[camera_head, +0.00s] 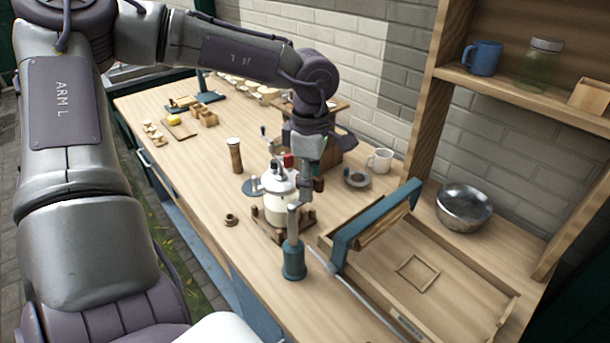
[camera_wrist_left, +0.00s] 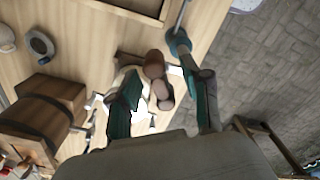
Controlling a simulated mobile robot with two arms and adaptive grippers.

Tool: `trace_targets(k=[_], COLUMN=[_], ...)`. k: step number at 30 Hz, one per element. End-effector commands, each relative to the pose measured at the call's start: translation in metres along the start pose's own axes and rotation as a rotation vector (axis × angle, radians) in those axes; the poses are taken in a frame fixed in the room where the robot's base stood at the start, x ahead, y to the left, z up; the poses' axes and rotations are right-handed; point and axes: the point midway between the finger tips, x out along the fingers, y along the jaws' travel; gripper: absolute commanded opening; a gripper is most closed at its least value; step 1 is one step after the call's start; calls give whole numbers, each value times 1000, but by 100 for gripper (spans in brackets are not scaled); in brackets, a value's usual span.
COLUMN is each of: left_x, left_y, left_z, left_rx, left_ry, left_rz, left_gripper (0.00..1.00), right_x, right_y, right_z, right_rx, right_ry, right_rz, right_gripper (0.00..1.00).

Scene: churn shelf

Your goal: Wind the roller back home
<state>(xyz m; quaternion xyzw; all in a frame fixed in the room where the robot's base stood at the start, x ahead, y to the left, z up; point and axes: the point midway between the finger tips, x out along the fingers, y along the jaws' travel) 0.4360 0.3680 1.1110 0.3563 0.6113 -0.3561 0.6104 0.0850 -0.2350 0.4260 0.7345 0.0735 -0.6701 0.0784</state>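The wooden roller (camera_head: 382,230) lies under a teal frame (camera_head: 375,222) across the left end of a shallow wooden tray (camera_head: 465,325). A teal post (camera_head: 294,262) with a grey upper part stands just left of the tray. A grey rod runs from near it along the tray's front side. My left gripper (camera_head: 312,183) is above the table, between the white churn (camera_head: 277,208) and the tray. In the left wrist view its two fingers (camera_wrist_left: 163,105) are wide apart. Brown rounded knobs (camera_wrist_left: 155,66) show between them; I cannot tell whether they touch. My right gripper is out of view.
A wooden shaker (camera_head: 235,155) stands left of the churn. A metal bowl (camera_head: 464,208) sits behind the tray, below a shelf (camera_head: 530,95). The table's front left is mostly clear.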

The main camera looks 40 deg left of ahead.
Motion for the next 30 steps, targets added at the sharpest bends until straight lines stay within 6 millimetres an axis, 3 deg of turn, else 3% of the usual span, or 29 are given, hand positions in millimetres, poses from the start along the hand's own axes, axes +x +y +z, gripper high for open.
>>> trace_targets(k=[17,30], left_x=[-1,-33], left_y=[0,0], left_z=[0,0], left_rx=[1,1], left_ry=[0,-1], left_rz=[1,2], left_gripper=[62,62], right_x=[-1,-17], right_y=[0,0], right_z=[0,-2], right_rx=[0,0], right_ry=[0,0], right_rz=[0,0], right_gripper=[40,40])
